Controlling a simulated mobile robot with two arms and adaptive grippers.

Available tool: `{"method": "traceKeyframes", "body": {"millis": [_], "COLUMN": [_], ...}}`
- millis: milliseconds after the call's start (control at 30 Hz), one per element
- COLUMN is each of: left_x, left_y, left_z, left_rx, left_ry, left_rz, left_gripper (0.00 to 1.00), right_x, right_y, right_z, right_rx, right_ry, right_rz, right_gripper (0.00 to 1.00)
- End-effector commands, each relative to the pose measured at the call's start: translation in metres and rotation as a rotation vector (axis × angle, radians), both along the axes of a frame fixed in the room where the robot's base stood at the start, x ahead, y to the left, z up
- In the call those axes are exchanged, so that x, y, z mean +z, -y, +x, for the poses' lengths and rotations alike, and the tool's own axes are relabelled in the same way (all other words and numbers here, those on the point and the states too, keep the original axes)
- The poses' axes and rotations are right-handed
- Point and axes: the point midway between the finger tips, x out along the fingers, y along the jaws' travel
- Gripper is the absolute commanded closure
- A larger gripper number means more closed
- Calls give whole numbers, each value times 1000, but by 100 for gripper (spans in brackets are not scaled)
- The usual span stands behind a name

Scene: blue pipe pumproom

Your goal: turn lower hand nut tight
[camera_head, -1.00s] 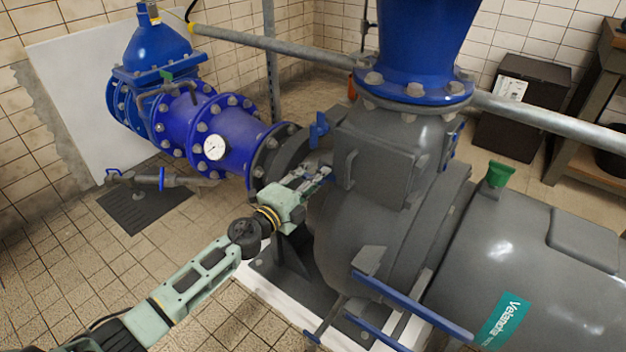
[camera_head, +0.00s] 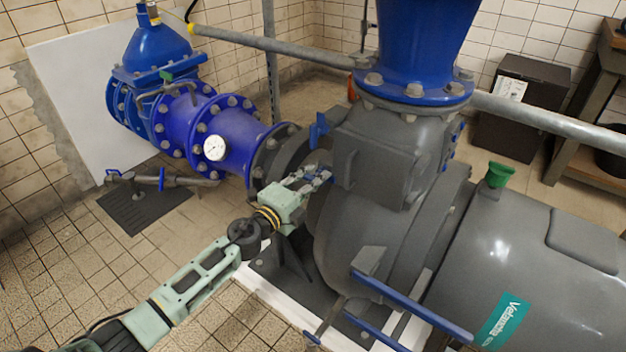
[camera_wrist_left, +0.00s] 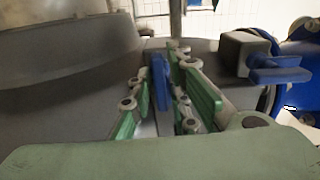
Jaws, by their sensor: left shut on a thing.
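The lower hand nut (camera_wrist_left: 160,82) shows as an upright blue wing between the two green-padded fingers of my left gripper (camera_wrist_left: 166,98) in the left wrist view. My left gripper is shut on it. In the head view the left gripper (camera_head: 322,176) reaches in from the lower left to the side of the grey pump casing, and its fingers largely hide the lower nut. A second, upper blue hand nut (camera_head: 318,130) stands free above it; it also shows at the right of the left wrist view (camera_wrist_left: 275,70). My right gripper is not in view.
The grey pump casing (camera_head: 375,235) and its square cover (camera_head: 372,172) stand close right of the gripper. A blue flanged pipe (camera_head: 235,140) with a gauge (camera_head: 214,148) lies behind left. Blue bars (camera_head: 410,305) stick out in front. The tiled floor at left is mostly clear.

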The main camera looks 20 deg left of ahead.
Motion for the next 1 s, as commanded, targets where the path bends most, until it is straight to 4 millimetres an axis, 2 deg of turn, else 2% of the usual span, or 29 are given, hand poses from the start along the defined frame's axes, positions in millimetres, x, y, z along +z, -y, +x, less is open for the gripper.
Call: {"method": "traceKeyframes", "body": {"millis": [67, 100, 200, 500, 633, 767, 1000], "left_x": [-1, -1, -1, -1, -2, -2, -3], "left_y": [0, 0, 0, 0, -4, -11, -28], "left_z": [0, 0, 0, -1, -9, -30, -77], "left_rx": [0, 0, 0, 0, 1, -1, 0], "left_ry": [-1, -1, -1, -1, -3, -3, -6], "left_rz": [0, 0, -1, -1, 1, 2, -1], "left_gripper": [100, 81, 73, 72, 72, 72, 72], "right_x": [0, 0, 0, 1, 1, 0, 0], "right_y": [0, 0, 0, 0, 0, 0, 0], "right_z": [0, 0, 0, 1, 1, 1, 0], "right_rx": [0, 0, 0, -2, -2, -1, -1], "right_ry": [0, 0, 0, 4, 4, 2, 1], "right_rz": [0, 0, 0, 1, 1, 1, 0], "right_gripper": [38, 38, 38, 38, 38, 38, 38]}}
